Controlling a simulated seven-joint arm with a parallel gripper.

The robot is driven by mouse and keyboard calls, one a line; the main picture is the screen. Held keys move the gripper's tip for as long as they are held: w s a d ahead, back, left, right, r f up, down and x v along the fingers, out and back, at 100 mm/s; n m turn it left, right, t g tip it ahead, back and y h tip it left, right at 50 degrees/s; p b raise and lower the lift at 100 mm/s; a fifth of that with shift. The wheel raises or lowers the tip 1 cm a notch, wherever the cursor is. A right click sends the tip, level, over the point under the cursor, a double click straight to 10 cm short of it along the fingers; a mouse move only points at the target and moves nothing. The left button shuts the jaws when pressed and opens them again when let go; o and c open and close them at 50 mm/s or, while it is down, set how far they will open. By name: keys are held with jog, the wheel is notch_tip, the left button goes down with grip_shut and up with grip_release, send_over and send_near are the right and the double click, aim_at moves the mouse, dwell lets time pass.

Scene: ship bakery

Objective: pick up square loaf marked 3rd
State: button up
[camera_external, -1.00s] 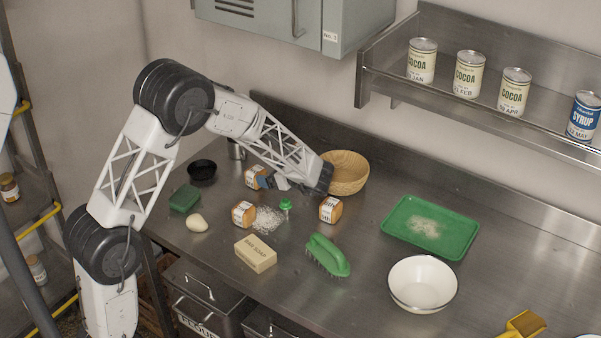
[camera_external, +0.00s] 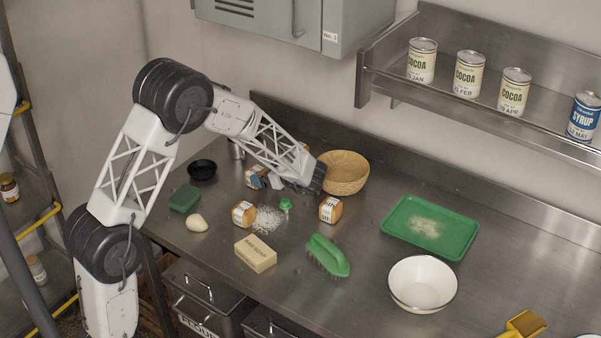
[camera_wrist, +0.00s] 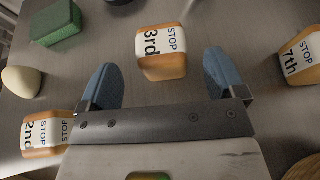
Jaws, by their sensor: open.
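The square loaf marked 3rd (camera_wrist: 162,54) lies on the steel counter, orange-brown with a white label band. In the wrist view it sits centrally, just ahead of and between the blue fingertips. My gripper (camera_wrist: 160,66) is open and empty, one finger to each side, with no visible contact. In the external view the same loaf (camera_external: 253,172) is partly hidden behind my gripper (camera_external: 268,182), which is low over the counter.
A loaf marked 2nd (camera_wrist: 46,135) is beside the left finger; a loaf marked 7th (camera_wrist: 300,57) is to the right. A green block (camera_wrist: 56,22) and a pale egg-shaped thing (camera_wrist: 21,81) lie left. A wicker basket (camera_external: 345,174) stands close to my wrist.

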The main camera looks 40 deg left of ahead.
aim_at(259, 171)
jog(key=shift+x, duration=2.55)
jog(key=c, duration=1)
jog(key=shift+r, duration=0.1)
jog(key=shift+r, duration=4.95)
